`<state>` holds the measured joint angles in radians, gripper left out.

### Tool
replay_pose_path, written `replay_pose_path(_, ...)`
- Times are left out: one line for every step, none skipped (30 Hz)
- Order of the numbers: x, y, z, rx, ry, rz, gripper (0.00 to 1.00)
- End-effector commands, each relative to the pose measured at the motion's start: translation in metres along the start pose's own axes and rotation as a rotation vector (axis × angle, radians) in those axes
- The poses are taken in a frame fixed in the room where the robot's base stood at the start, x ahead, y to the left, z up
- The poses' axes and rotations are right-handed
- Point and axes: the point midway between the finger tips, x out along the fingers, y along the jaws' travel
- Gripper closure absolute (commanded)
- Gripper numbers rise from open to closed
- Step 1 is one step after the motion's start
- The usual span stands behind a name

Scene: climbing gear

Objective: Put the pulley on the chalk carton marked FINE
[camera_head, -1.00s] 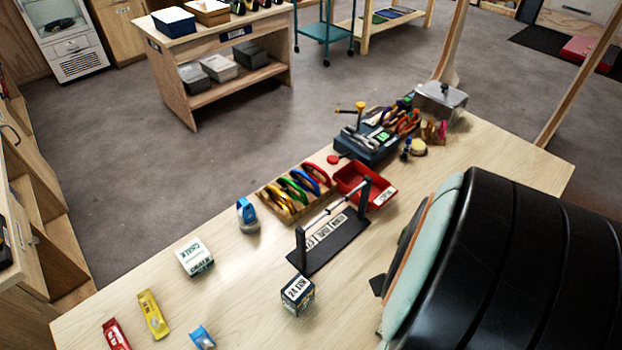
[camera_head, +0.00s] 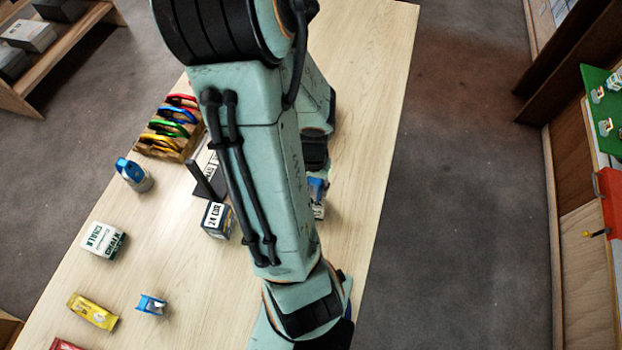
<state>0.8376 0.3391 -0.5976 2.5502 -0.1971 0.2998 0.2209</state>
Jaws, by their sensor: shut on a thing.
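My gripper (camera_head: 316,170) is mostly hidden behind my arm, right of the middle, low over the table. It is shut on a small blue thing (camera_head: 318,186), seemingly the pulley; its shape is largely covered. Just below it in the picture is a pale, printed object (camera_head: 318,210), perhaps a carton; I cannot tell whether the two touch. A white and green chalk carton (camera_head: 104,240) stands on the left of the table. CHALK shows on it, but I cannot make out FINE.
A dark printed box (camera_head: 217,220) stands beside my arm, by a black stand (camera_head: 205,178). A carabiner rack (camera_head: 170,135), a blue-topped container (camera_head: 134,174), a blue roll-like item (camera_head: 151,304) and a yellow packet (camera_head: 93,311) are on the left. The table's right side (camera_head: 370,110) is clear.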

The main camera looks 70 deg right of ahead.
Motion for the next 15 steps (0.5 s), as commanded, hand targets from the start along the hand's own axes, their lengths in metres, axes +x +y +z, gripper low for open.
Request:
replay_pose_path(0.0015,0.0003,0.0003,0.0,-0.002,0.001,1.0)
replay_pose_path(0.0025,0.0004,0.0003,0.0,-0.002,0.002,1.0)
replay_pose_path(0.0027,0.0002,0.0001,0.0,-0.001,0.001,0.61)
replay_pose_path(0.0025,0.0001,0.0,0.0,0.0,0.001,0.52)
replay_pose_path(0.0025,0.0001,0.0,0.0,0.0,0.001,0.42)
replay_pose_path(0.0025,0.0001,0.0001,0.0,0.0,0.001,0.41)
replay_pose_path(0.0025,0.0001,0.0001,0.0,0.0,0.001,0.41)
replay_pose_path(0.0024,0.0001,0.0001,0.0,0.0,0.001,0.41)
replay_pose_path(0.0024,0.0001,0.0001,0.0,0.0,0.001,0.41)
replay_pose_path(0.0024,0.0001,0.0001,0.0,0.0,0.001,0.41)
replay_pose_path(0.0024,0.0001,0.0001,0.0,0.0,0.001,0.41)
replay_pose_path(0.0024,0.0001,0.0,0.0,0.0,0.0,0.41)
replay_pose_path(0.0023,0.0,0.0001,0.0,0.0,0.001,0.41)
replay_pose_path(0.0021,0.0,0.0,0.0,0.0,0.0,0.41)
replay_pose_path(0.0012,-0.0001,0.0,0.0,0.0,0.0,0.41)
